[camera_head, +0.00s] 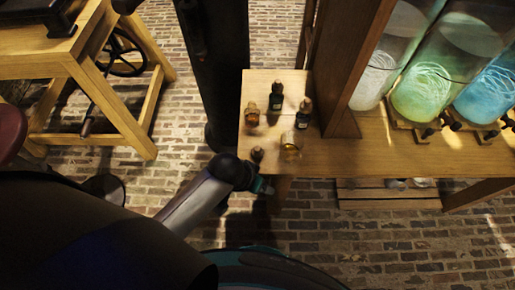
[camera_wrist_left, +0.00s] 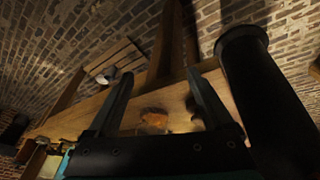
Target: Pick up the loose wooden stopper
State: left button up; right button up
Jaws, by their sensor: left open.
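A small brown wooden stopper (camera_head: 257,154) is at the near left corner of the wooden table, close beside my left gripper (camera_head: 262,185). The gripper is at the table's near edge, partly hidden by its own wrist. In the left wrist view my left gripper (camera_wrist_left: 158,75) is open, its two dark fingers apart with nothing held. An orange-amber shape (camera_wrist_left: 155,120) and a brown shape (camera_wrist_left: 195,112) show between the fingers, blurred; I cannot tell which is the stopper. An amber jar (camera_head: 291,146) stands right of the stopper. My right gripper is not in view.
An amber bottle (camera_head: 252,115), a dark green bottle (camera_head: 276,97) and a dark bottle (camera_head: 304,113) stand behind on the table (camera_head: 370,160). A wooden cabinet post rises right of them, with large glowing glass jars (camera_head: 430,85) beyond. A wooden bench (camera_head: 75,65) stands far left.

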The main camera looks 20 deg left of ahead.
pick_arm(q)
jog(key=w+d+r+m+g+h, duration=0.1)
jog(key=w+d+r+m+h, duration=0.1)
jog(key=w+d+r, duration=0.55)
notch_tip(320, 180, up, 7)
jog(key=n+g+y+p, duration=0.1)
jog(key=n+g+y, duration=0.1)
jog(key=n+y, duration=0.15)
send_over(257, 148)
jog(key=w, duration=0.1)
jog(key=shift+y, duration=0.45)
jog(key=f+b, duration=0.3)
jog(key=f, duration=0.7)
jog(key=shift+a, duration=0.2)
jog(key=f, duration=0.1)
jog(key=f+b, duration=0.1)
jog(key=s+f, duration=0.1)
jog(key=f, duration=0.1)
jog(key=shift+d+f, duration=0.1)
jog(key=shift+d, duration=0.15)
jog(key=shift+f+b, duration=0.4)
jog(key=shift+f, duration=0.05)
grip_shut()
jog(key=shift+r, duration=0.15)
